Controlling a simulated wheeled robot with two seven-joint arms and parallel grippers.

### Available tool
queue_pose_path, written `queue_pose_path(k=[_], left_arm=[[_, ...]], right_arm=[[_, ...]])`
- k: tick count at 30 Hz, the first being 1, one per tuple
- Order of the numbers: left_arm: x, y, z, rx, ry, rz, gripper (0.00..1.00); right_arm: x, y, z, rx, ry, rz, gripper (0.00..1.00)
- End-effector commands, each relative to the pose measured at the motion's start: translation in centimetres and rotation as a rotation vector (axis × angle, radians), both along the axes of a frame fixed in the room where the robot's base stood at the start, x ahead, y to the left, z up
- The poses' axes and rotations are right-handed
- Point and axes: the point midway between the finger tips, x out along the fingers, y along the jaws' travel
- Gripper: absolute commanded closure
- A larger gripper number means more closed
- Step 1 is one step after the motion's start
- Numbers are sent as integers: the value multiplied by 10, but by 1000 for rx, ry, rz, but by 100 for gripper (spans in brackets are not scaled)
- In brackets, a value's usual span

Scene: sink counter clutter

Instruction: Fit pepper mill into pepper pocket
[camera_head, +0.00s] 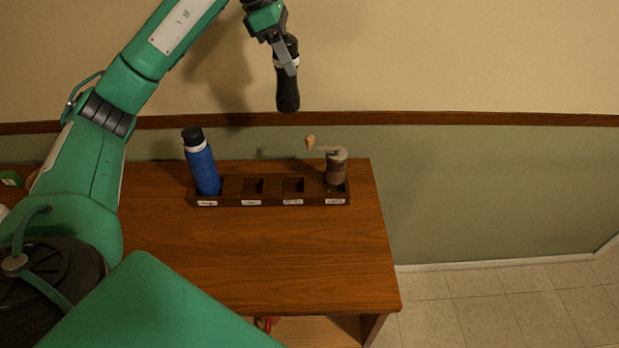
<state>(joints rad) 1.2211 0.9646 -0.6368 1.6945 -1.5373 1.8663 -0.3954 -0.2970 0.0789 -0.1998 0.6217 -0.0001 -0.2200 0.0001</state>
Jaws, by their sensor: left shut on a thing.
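My left gripper (284,57) is high above the back of the counter, shut on a dark pepper mill (288,90). The mill hangs roughly upright, well clear of the counter, with a pale band near the jaws. Below is a dark wooden rack (270,201) with a row of pockets and small white labels on its front. The labels are too small to read, so I cannot tell which is the pepper pocket. The two middle pockets look empty. My right gripper is not in view.
A blue bottle (203,168) with a black cap stands tilted in the rack's left end. A hand grinder (336,168) with a crank stands in the right end. The wooden counter (260,250) is clear in front of the rack. A wall rises behind.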

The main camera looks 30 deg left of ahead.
Motion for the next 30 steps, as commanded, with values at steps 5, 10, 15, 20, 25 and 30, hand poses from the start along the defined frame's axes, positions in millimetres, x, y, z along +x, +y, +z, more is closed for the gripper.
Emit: queue_pose_path(k=[5, 10, 15, 20, 25, 30], left_arm=[[-2, 0, -18, 1, 5, -24, 100], [-3, 0, -55, 1, 6, -23, 100], [-3, 0, -93, 1, 6, -23, 100], [-3, 0, -130, 1, 7, -22, 100], [-3, 0, -172, 1, 7, -21, 100], [-3, -1, -212, -2, 5, -21, 100]], right_arm=[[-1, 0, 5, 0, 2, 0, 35], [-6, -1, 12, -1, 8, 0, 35], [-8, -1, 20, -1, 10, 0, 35], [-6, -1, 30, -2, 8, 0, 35], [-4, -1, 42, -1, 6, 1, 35], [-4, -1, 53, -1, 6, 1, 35]])
